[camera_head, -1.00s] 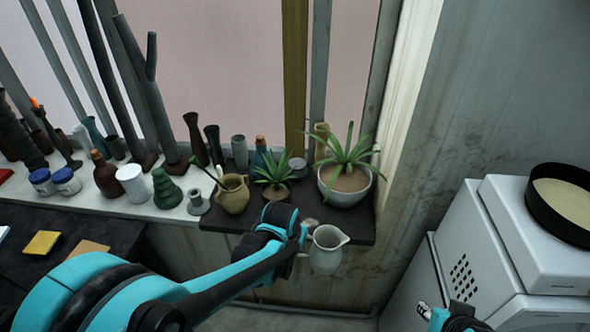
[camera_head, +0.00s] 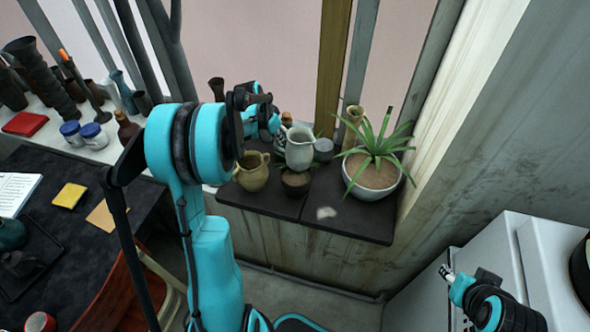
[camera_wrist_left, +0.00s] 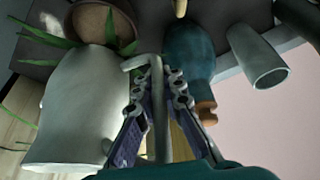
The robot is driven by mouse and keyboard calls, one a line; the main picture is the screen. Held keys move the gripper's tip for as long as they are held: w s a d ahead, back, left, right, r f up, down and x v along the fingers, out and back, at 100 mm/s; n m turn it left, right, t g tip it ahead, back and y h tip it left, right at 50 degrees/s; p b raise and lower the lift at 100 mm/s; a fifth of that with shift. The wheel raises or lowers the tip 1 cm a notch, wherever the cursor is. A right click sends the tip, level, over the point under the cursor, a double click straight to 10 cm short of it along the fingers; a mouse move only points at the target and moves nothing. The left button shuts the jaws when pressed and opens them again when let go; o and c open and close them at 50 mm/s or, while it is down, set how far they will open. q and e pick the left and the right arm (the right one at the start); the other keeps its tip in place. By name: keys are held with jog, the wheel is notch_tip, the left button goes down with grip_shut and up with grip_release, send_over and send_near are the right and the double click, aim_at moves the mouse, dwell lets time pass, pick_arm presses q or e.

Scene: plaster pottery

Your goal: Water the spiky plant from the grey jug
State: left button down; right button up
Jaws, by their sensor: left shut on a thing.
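The grey jug (camera_head: 300,150) is held up over the dark shelf, looking roughly upright in the head view. My left gripper (camera_head: 274,122) is shut on its handle; the wrist view shows the handle (camera_wrist_left: 158,100) between the fingers and the jug's body (camera_wrist_left: 75,115) at left. A small dark pot (camera_head: 296,186) with a green plant stands beneath the jug, which hides most of its leaves. A larger spiky plant (camera_head: 378,143) grows in a white bowl (camera_head: 375,192) to the right. My right gripper (camera_head: 447,272) is low at the right; its opening is unclear.
A tan jug (camera_head: 252,172) stands left of the small pot. A blue bottle (camera_wrist_left: 190,52) and a grey cup (camera_wrist_left: 258,58) are close to my left fingers. The dark shelf (camera_head: 345,222) has bare room at its front. A white cabinet (camera_head: 480,250) stands right.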

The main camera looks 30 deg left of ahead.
pick_arm(q)
jog(key=a+r+m+p, duration=0.1)
jog(key=a, duration=0.9)
jog(key=shift+s+a+h, duration=0.15)
jog(key=shift+a+h, duration=0.15)
jog(key=shift+a, duration=0.1)
jog(key=shift+s+d+r, duration=0.1)
jog(key=shift+r, duration=0.1)
jog(key=d+r+m+t+y, duration=0.2)
jog(key=d+r+y, duration=0.4)
jog(key=y, duration=0.5)
jog(key=shift+s+d+r+m, duration=0.25)
jog(key=shift+s+d+m, duration=0.2)
jog(key=shift+d, duration=0.2)
jog(key=shift+s+d+r+t+y+b, duration=0.15)
jog(key=shift+d+t+y+b, duration=0.15)
jog(key=shift+d+y+b, duration=0.45)
jog(key=shift+w+a+m+y+b, duration=0.15)
jog(key=shift+w+a, duration=0.15)
jog(key=shift+a, duration=0.25)
jog(key=shift+w+a+m+y+b, duration=0.15)
jog(key=shift+w+a, duration=0.15)
jog(key=shift+a, duration=0.25)
